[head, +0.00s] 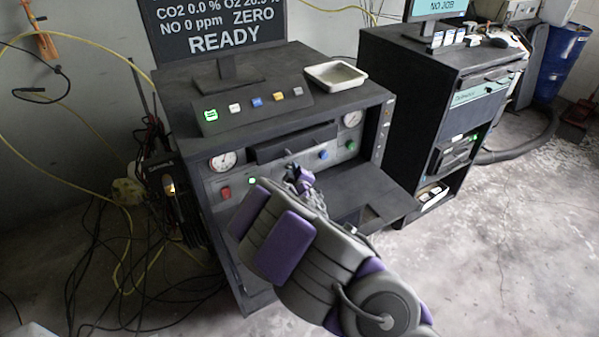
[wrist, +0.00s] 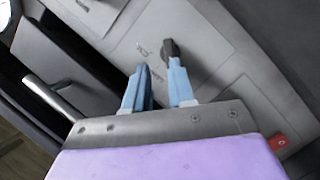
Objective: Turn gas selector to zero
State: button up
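The gas selector looks to be the small dark knob (wrist: 170,48) on the grey panel (wrist: 205,40) in the wrist view. Small lettering beside it is too blurred to read. My gripper (wrist: 160,67) has two blue fingers with a narrow gap between them, and nothing shows in the gap. The knob is just beyond the right fingertip; I cannot tell whether they touch. In the head view my gripper (head: 302,180) is at the front panel of the dark console (head: 180,90), and my arm hides the selector. The monitor (head: 215,25) reads ZERO and READY.
The panel has gauges (head: 222,161), a red button (head: 225,192) and a blue knob (head: 324,154). A dark shelf (head: 375,190) juts out at right. A white tray (head: 336,76) sits on top. A second cabinet (head: 430,85) stands right; cables lie on the left floor.

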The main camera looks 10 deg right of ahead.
jog(key=shift+w+a, duration=0.1)
jog(key=shift+a, duration=0.15)
jog(key=shift+a+f, duration=0.15)
jog(key=shift+d, duration=0.2)
jog(key=shift+a+f, duration=0.1)
